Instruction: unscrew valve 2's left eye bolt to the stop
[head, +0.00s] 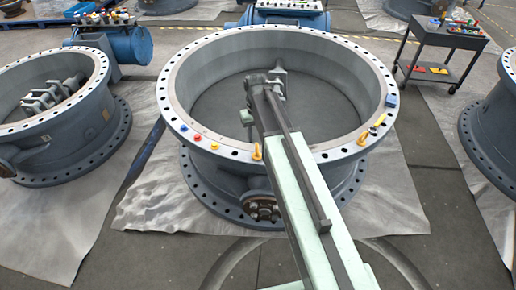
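A large grey round valve body (185,105) stands in the centre, with a flange full of bolt holes on top. No number is readable on it. An orange eye bolt (257,152) stands on its near rim, just left of my arm. A second yellow-orange eye bolt (362,138) is on the rim to the right of my arm. My arm reaches across the near rim. My gripper (276,82) is over the valve's opening, beyond both eye bolts and apart from them. Its fingers are small and dark here, so I cannot tell if they are open.
Small red, blue and yellow pieces (198,138) lie on the rim at left; a blue block (391,100) and yellow pieces lie at right. Another valve (60,125) stands left, one (492,125) at the right edge. A dark cart (447,38) stands back right. Sheeting covers the floor.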

